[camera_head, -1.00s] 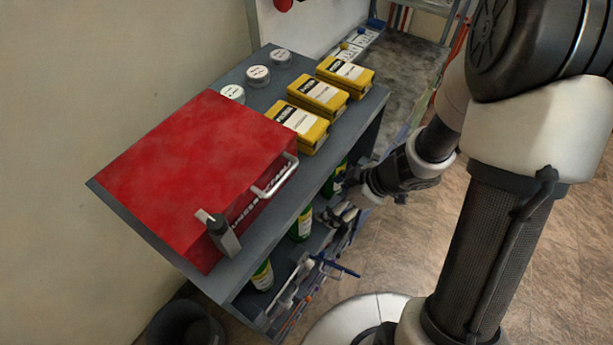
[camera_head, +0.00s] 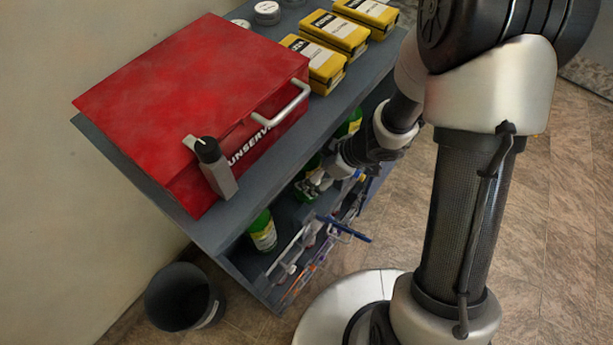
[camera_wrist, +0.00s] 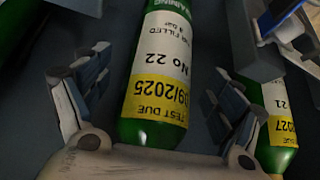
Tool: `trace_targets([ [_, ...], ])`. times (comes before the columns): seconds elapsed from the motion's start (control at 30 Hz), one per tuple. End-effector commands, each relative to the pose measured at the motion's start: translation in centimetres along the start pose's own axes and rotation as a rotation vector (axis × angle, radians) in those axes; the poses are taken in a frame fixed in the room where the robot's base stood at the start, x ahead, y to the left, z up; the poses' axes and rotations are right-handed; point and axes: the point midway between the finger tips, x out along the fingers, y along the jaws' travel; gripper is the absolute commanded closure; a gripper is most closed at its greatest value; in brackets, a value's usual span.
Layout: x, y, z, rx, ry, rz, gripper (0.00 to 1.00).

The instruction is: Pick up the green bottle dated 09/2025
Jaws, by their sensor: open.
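The green bottle dated 09/2025 (camera_wrist: 155,118) shows close up in the wrist view, with a white and yellow label reading "No 22" and "TEST DUE 09/2025", upside down in the picture. My gripper (camera_wrist: 160,68) is open, with one finger on each side of this bottle. Gaps show between the fingers and the bottle. In the head view my gripper (camera_head: 316,182) is at the shelf under the top board, at a green bottle (camera_head: 304,190) that it partly hides. A second green bottle (camera_wrist: 277,120), its label ending in "27", stands close beyond the right finger.
Another green bottle (camera_head: 262,232) stands at the shelf's near end, and one (camera_head: 350,124) farther back. The top board (camera_head: 232,226) above bears a red case (camera_head: 190,100) and yellow boxes (camera_head: 333,30). Tools with blue and clear parts (camera_head: 318,240) lie below. A black bin (camera_head: 183,298) stands on the floor.

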Motion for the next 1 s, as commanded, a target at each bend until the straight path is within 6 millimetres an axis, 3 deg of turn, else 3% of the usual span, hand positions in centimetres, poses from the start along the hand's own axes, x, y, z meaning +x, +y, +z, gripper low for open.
trace_targets([
  [0.03,1.2,-0.1,0.3,-0.002,0.000,-0.001,0.14],
  [0.2,3.5,-0.1,0.3,-0.001,-0.001,-0.002,0.14],
  [0.47,3.4,0.0,0.1,0.000,-0.001,0.000,0.15],
  [1.0,3.4,0.0,0.1,0.000,0.000,0.000,0.51],
])
